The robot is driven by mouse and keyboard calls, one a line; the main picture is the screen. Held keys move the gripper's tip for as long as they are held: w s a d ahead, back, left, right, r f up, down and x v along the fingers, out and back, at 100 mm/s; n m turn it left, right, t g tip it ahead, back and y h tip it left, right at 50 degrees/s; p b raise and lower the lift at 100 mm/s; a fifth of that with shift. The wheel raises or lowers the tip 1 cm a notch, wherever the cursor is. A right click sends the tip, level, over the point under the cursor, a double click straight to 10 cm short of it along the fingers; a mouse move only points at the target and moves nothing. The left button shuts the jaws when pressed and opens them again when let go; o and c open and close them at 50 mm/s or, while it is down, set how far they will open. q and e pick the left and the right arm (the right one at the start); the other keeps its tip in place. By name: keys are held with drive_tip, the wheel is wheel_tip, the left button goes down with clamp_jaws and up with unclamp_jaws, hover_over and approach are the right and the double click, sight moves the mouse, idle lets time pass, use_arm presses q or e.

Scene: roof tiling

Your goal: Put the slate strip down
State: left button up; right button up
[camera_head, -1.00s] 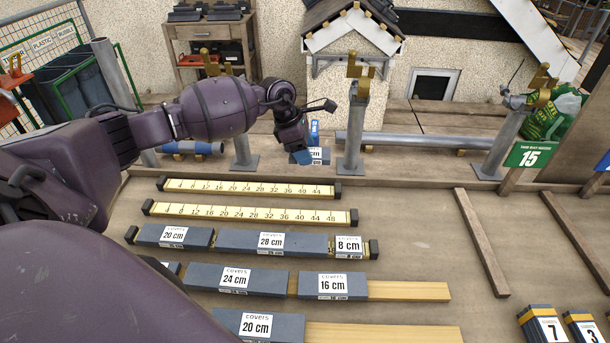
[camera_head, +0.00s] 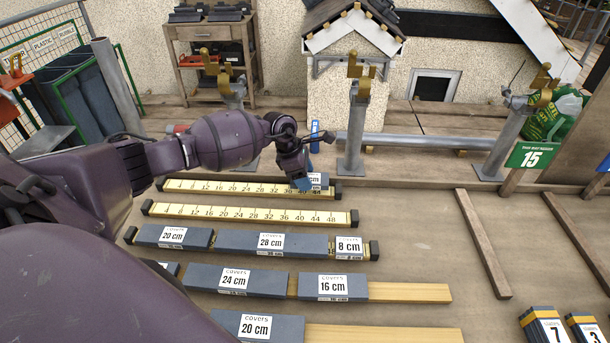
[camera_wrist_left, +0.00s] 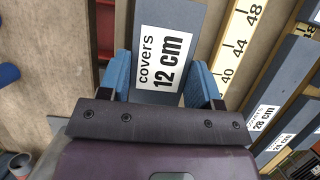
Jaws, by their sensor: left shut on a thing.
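My left gripper (camera_head: 302,183) is shut on a grey slate strip (camera_head: 319,181) over the right end of the farthest ruler batten (camera_head: 235,188). In the left wrist view the strip (camera_wrist_left: 198,20) sits between the blue fingers (camera_wrist_left: 163,78), with its white label reading "covers 12 cm". A ruler batten with 40, 44 and 48 marks (camera_wrist_left: 238,40) runs beside it there. The arm hides part of the strip in the head view, and I cannot tell whether the strip touches the batten. My right gripper is not in view.
A second bare ruler batten (camera_head: 250,213) lies nearer. Below it a row of slates labelled 20, 28 and 8 cm (camera_head: 300,245) covers another batten. More slates (camera_head: 262,280) lie in front.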

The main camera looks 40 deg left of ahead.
use_arm(q)
drive_tip(key=shift+f, duration=0.4)
drive_tip(key=shift+f+b, duration=0.2)
drive_tip(key=shift+b, duration=0.2)
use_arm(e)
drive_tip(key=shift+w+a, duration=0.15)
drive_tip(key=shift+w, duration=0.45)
use_arm(q)
drive_tip(key=o, duration=1)
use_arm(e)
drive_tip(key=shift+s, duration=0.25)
use_arm(q)
drive_tip(key=shift+r, duration=0.1)
